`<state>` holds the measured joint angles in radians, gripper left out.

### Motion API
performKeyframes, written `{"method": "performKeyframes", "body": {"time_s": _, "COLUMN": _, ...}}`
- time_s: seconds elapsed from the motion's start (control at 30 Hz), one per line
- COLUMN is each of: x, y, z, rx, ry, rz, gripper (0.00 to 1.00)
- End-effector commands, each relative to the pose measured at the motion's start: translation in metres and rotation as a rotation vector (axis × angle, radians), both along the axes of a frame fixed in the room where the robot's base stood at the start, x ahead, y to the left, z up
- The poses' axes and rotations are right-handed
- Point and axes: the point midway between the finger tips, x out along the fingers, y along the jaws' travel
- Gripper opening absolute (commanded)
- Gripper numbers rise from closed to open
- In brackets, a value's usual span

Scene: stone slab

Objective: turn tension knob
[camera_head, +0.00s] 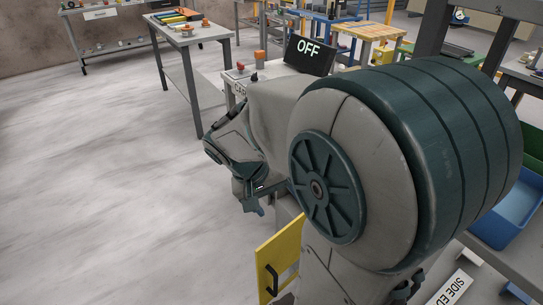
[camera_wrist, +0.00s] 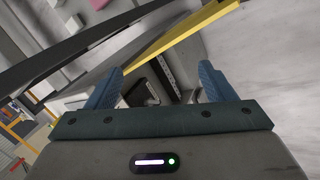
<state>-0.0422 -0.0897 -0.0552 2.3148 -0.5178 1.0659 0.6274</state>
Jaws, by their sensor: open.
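My gripper (camera_wrist: 158,84) shows in the wrist view with its two blue fingers wide apart and nothing held between them. Past the fingers is a grey housing with a dark opening (camera_wrist: 138,94) and a slotted metal strip (camera_wrist: 165,73). I cannot make out a tension knob for certain in either view. In the head view my gripper (camera_head: 257,207) hangs low, beyond my large arm joint and above the open yellow door (camera_head: 281,258). The yellow door also crosses the top of the wrist view (camera_wrist: 186,35), seen nearly edge-on. My arm hides much of the machine.
A black display (camera_head: 309,54) reading "OFF" stands behind my arm, near a red button (camera_head: 240,66). A grey table (camera_head: 187,36) stands at the back left. The floor at left is clear.

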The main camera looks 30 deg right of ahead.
Motion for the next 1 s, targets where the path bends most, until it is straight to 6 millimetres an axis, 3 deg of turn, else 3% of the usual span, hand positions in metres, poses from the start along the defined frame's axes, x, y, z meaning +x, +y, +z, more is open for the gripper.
{"method": "performKeyframes", "body": {"time_s": 0.03, "x": 0.01, "y": -0.013, "z": -0.027, "rx": -0.072, "ry": 0.024, "rz": -0.038, "gripper": 0.76}}
{"method": "performKeyframes", "body": {"time_s": 0.3, "x": 0.072, "y": -0.073, "z": -0.097, "rx": -0.502, "ry": -0.009, "rz": -0.189, "gripper": 0.76}}
{"method": "performKeyframes", "body": {"time_s": 0.6, "x": 0.157, "y": -0.111, "z": -0.175, "rx": -0.934, "ry": -0.258, "rz": -0.187, "gripper": 0.76}}
{"method": "performKeyframes", "body": {"time_s": 0.8, "x": 0.196, "y": -0.115, "z": -0.209, "rx": -1.072, "ry": -0.429, "rz": -0.134, "gripper": 0.76}}
{"method": "performKeyframes", "body": {"time_s": 1.0, "x": 0.209, "y": -0.119, "z": -0.217, "rx": -1.107, "ry": -0.496, "rz": -0.114, "gripper": 0.76}}
